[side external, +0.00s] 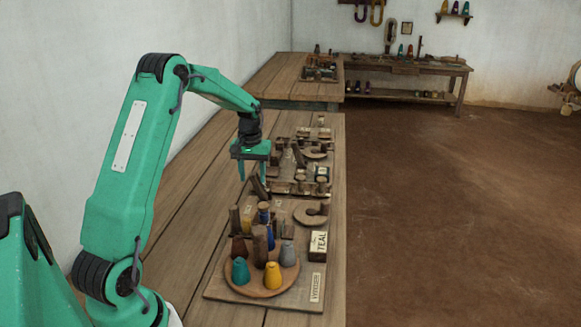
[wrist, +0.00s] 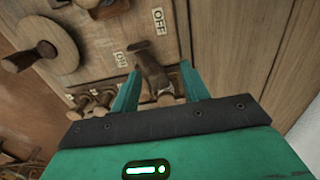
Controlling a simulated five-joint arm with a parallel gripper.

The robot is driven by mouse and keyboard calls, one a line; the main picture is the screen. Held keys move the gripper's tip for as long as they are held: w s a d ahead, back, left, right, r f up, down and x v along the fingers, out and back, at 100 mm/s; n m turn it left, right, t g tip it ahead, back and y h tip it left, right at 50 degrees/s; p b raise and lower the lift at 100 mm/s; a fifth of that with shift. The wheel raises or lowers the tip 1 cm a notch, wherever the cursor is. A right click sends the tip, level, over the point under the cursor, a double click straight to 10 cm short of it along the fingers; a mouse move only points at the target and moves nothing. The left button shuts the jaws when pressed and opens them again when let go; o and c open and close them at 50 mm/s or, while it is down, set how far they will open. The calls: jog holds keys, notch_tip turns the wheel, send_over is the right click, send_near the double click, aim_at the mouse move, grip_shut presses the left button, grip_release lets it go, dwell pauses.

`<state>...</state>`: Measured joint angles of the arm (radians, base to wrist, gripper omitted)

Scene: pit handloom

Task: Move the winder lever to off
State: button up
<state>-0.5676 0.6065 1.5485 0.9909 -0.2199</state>
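A brown wooden lever (wrist: 148,65) stands on a wooden panel (wrist: 225,45) in the wrist view, between my gripper's two teal fingers. An OFF label (wrist: 159,20) is above it, and a smaller label (wrist: 120,59) that seems to read ON is to its left. My gripper (wrist: 160,72) is open, and I cannot tell whether either finger touches the lever. In the side external view my gripper (side external: 255,172) points down over the bench, just above a dark tilted lever (side external: 258,187). The lever's base is partly hidden by my gripper in the wrist view.
A round wooden turntable (side external: 262,291) with coloured cones stands at the near end of the bench, beside a TEAL card (side external: 319,243). A wooden wheel (wrist: 63,45) and several pegs are left of my gripper. The bench's left side is clear.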

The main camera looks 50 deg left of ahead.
jog(key=shift+w+r, duration=0.1)
jog(key=shift+r, duration=2.3)
jog(key=shift+d, duration=0.1)
jog(key=shift+d+r, duration=0.15)
jog(key=shift+r, duration=0.05)
jog(key=s+d+r+m+t, duration=0.1)
jog(key=s+d+r+m, duration=0.15)
jog(key=d+r, duration=0.45)
jog(key=s+d+r+m+t, duration=0.15)
jog(key=s+d+r, duration=0.25)
jog(key=d, duration=0.5)
jog(key=s+d+m+t, duration=0.3)
jog(key=s+d+m, duration=0.2)
jog(key=s+d, duration=0.6)
jog(key=s, duration=0.3)
jog(key=shift+s+d, duration=0.15)
jog(key=shift+s, duration=0.25)
